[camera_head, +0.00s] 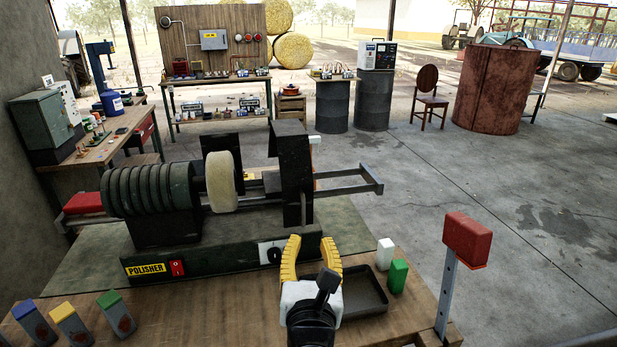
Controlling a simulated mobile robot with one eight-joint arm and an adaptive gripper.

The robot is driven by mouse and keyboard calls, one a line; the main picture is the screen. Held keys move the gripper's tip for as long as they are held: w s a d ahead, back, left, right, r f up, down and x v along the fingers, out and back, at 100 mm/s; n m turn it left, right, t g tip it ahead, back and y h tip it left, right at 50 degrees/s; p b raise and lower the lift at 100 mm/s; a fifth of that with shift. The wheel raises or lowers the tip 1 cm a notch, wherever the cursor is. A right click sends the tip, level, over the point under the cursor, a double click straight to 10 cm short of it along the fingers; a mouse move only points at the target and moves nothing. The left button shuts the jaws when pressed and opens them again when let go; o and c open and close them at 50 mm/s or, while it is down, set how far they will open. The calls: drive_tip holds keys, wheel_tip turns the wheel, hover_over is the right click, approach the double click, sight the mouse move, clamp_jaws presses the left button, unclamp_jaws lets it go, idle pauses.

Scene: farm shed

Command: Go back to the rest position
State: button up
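My gripper (309,258) is at the bottom middle, above the front of the wooden workbench (235,316). Its two yellow fingers stand apart and curve upward, with nothing visible between them. The black polisher machine (222,250) is just beyond the fingertips, with a yellow "POLISHER" label, a red switch and a pale wheel (221,182). I cannot tell whether the fingers touch the polisher's base.
A red block (467,240) tops a metal post at right. The concrete floor at right is open.

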drive_tip(key=s+d+f+m+g+h, duration=0.1)
drive_tip(key=d+f+m+g+h, duration=0.15)
drive_tip(key=d+m, duration=0.55)
drive_tip(key=d+f+m+g+h, duration=0.1)
drive_tip(key=d+f+m+g, duration=0.2)
drive_tip(key=d+m, duration=0.4)
drive_tip(key=s+d+f+m+g+y, duration=0.1)
drive_tip(key=s+m, duration=0.4)
drive_tip(key=m, duration=0.5)
drive_tip(key=s+d+f+m+g+y, duration=0.1)
drive_tip(key=s+d+m+g+y, duration=0.1)
drive_tip(key=s+m, duration=0.4)
drive_tip(key=d+m+g, duration=0.1)
drive_tip(key=m+g, duration=0.1)
drive_tip(key=m, duration=0.2)
drive_tip(key=shift+d+f, duration=0.15)
drive_tip(key=shift+w+y, duration=0.1)
drive_tip(key=shift+y, duration=0.15)
